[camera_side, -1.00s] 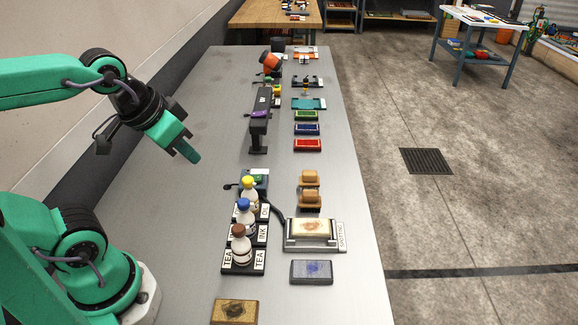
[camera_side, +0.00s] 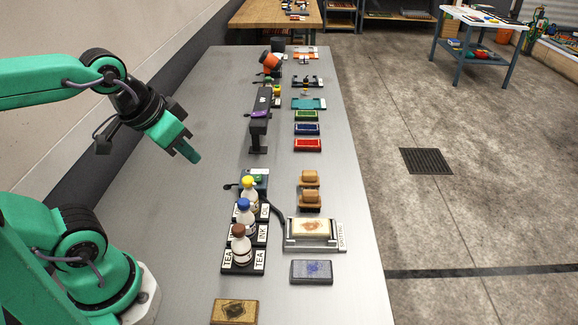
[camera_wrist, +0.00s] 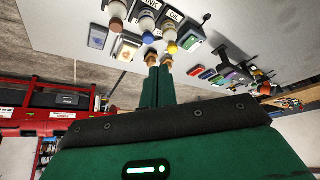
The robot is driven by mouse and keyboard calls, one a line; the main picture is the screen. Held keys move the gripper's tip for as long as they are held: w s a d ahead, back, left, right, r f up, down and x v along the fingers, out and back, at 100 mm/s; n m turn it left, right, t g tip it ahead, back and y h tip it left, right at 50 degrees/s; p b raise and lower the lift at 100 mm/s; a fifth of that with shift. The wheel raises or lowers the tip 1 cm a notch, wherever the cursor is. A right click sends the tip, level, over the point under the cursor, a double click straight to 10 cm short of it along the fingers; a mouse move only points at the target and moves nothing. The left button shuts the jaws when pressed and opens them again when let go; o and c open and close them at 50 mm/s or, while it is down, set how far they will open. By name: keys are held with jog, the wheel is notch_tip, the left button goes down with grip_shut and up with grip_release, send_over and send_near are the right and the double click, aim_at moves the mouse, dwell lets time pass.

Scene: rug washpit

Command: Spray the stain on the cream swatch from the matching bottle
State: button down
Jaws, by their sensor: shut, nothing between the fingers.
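The cream swatch (camera_side: 311,227), with a brownish stain, lies in the tray marked SPOTTING (camera_side: 342,237); the tray also shows in the wrist view (camera_wrist: 125,49). Three white bottles stand upright in a row left of it on labelled dark stands: a brown-capped one at TEA (camera_side: 240,247), a blue-capped one at INK (camera_side: 243,215) and a yellow-capped one at OIL (camera_side: 249,194). Their caps show at the top of the wrist view: brown (camera_wrist: 116,25), blue (camera_wrist: 148,37), yellow (camera_wrist: 172,47). My gripper (camera_side: 190,153) is shut and empty, raised above the table, left of the bottles and apart from them.
A blue-stained swatch (camera_side: 311,271) lies in front of the tray, and a tan swatch (camera_side: 235,311) at the near edge. Two tan brushes (camera_side: 310,198) stand behind the tray. Red, blue and green pads (camera_side: 307,129) and a dark stand (camera_side: 259,125) are farther back. The table's left side is clear.

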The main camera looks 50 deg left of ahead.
jog(key=shift+w+d, duration=0.1)
jog(key=shift+d, duration=0.05)
jog(key=r+n+g, duration=0.1)
jog(key=n+g, duration=0.5)
jog(key=n, duration=0.3)
send_over(238, 228)
dwell(0.3)
dwell(0.3)
notch_tip(238, 228, down, 14)
dwell(0.9)
